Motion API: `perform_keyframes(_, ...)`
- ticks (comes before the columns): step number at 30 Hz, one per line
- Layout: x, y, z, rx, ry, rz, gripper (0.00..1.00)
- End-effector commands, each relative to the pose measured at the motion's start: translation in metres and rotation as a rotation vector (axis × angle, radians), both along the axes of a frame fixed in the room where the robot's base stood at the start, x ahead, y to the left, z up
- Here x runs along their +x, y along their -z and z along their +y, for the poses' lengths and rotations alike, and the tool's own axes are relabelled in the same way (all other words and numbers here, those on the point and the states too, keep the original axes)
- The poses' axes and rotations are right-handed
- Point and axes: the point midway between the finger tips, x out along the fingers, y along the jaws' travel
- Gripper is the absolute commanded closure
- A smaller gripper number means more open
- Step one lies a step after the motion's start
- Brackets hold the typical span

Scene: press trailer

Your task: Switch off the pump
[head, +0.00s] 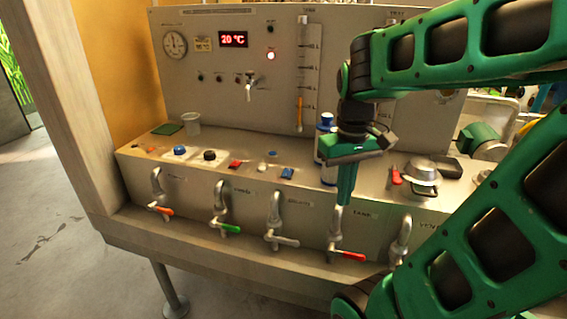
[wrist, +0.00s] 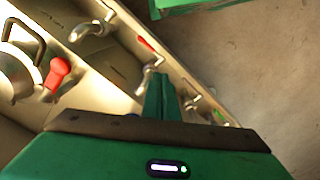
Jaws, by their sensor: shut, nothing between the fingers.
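A grey control panel (head: 220,95) stands behind a grey bench (head: 140,165). Several small dark knobs or switches (head: 219,78) sit lower left of the lamp. Their labels are too small to read, so I cannot tell which one is the pump's. My gripper (head: 346,192) points down over the bench's front edge, above the tap with the red lever (head: 347,256). Its green fingers are together and empty. They also show in the wrist view (wrist: 160,95).
Several taps with coloured levers (head: 230,228) line the bench front. Coloured buttons (head: 180,151) and a clear cup (head: 192,124) are on top. A blue-and-white bottle (head: 326,124) stands beside my gripper. A metal lidded fitting (head: 422,172) is to its right.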

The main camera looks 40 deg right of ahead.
Motion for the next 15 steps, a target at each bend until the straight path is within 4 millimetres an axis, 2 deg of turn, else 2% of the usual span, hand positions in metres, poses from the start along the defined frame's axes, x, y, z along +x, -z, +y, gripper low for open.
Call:
perform_keyframes(1,0.027,-0.015,-0.005,-0.014,-0.097,-0.001,1.0)
perform_keyframes(3,0.064,-0.036,-0.01,-0.034,-0.257,-0.003,1.0)
perform_keyframes(9,0.159,-0.082,-0.008,-0.078,-0.671,-0.004,1.0)
perform_keyframes(12,0.191,-0.096,-0.004,-0.091,-0.818,-0.003,1.0)
perform_keyframes(15,0.21,-0.104,0.0,-0.099,-0.91,-0.004,1.0)
